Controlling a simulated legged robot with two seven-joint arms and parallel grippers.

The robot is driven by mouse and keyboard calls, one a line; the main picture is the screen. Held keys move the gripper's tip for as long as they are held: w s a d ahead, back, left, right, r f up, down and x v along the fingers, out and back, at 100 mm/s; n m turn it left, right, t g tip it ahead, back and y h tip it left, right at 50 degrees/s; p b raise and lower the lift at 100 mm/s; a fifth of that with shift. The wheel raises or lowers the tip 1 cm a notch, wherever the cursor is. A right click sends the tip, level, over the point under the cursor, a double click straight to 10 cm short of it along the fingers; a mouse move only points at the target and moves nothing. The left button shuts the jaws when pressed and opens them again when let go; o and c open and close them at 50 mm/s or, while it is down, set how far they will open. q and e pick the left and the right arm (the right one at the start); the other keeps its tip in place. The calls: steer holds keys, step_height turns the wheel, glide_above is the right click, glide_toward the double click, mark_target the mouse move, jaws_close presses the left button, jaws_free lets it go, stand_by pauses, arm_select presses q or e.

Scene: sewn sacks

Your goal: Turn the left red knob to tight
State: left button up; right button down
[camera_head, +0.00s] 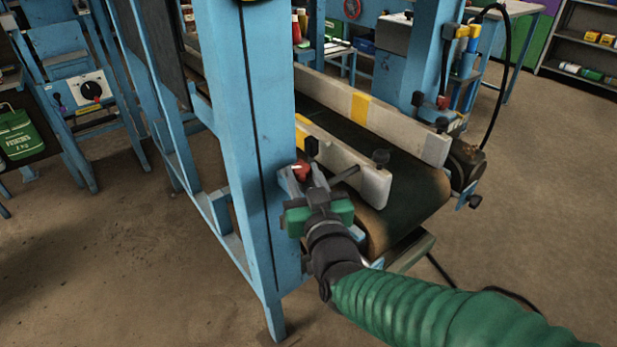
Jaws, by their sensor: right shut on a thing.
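The left red knob (301,170) sits on the near side of the conveyor, beside the blue post. My right gripper (303,183) is at this knob, with its fingers closed on it. The gripper's body and fingers hide the lower part of the knob. My right arm's green sleeve comes in from the bottom right. A second red knob (442,102) shows on the far side of the conveyor, by the other blue post. My left gripper is not in view.
The conveyor belt (400,190) runs back between two grey side rails, the near one (372,184) close to my gripper. The blue post (243,120) stands just left of my gripper.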

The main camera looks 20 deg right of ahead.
steer(key=shift+a+r+m+h+p, duration=0.15)
steer(key=shift+m+h+p, duration=0.2)
steer(key=shift+m+h, duration=0.4)
steer(key=m+g+h+p, duration=0.2)
steer(key=m+h+p, duration=0.1)
steer(key=h, duration=0.1)
steer(key=m+g+h+p, duration=0.3)
steer(key=h+p, duration=0.1)
steer(key=w+a+m+g+h+p, duration=0.1)
steer(key=m+g+h+p, duration=0.2)
steer(key=h, duration=0.1)
steer(key=shift+r+m+h+p, duration=0.15)
steer(key=shift+m+h+p, duration=0.1)
steer(key=shift+h+p, duration=0.1)
steer(key=shift+w+m+g+h+p, duration=0.15)
steer(key=shift+m+g+h+p, duration=0.9)
steer(key=shift+g, duration=0.85)
steer(key=shift+m, duration=0.25)
steer(key=c, duration=1)
jaws_free()
steer(key=shift+a, duration=0.15)
steer(key=shift+f, duration=0.2)
